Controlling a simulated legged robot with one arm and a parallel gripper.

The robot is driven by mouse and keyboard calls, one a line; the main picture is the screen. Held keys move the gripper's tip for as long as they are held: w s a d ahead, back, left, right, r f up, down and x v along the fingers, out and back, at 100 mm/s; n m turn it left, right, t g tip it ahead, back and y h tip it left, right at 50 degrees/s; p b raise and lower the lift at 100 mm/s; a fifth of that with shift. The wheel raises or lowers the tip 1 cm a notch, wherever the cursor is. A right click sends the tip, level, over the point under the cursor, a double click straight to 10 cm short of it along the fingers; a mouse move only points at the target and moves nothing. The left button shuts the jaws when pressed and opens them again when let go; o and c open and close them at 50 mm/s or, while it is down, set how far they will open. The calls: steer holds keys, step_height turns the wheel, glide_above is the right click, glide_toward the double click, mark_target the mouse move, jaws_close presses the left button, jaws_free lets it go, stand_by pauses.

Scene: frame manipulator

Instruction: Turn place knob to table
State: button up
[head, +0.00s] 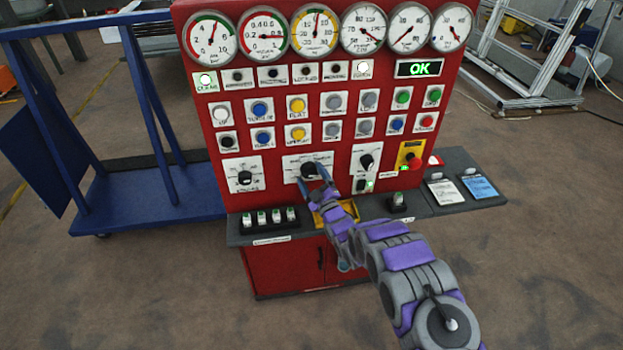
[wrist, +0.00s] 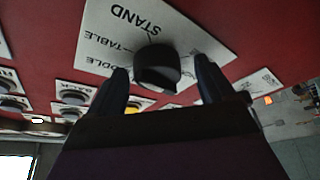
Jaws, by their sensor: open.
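The place knob (head: 308,170) is a black rotary knob on a white label plate (head: 291,161), low in the middle of the red panel. In the wrist view the knob (wrist: 157,70) sits between the two fingers, on its plate (wrist: 205,38) with the upside-down words STAND and TABLE. My gripper (head: 314,178) is open at the knob, with one finger on each side; in the wrist view its fingertips (wrist: 161,66) flank the knob with a gap showing on the right. Whether the fingers touch it, and which label its pointer faces, I cannot tell.
Another black knob (head: 244,177) is to the left and one (head: 366,161) to the right. A red emergency button (head: 415,163) is further right. A grey ledge (head: 450,188) juts out below, with small switches (head: 276,216). A blue cart (head: 140,195) stands left.

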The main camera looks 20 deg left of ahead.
steer(key=p+v, duration=0.1)
steer(key=v, duration=1.6)
steer(key=shift+f+p, duration=0.3)
steer(key=shift+p, duration=0.05)
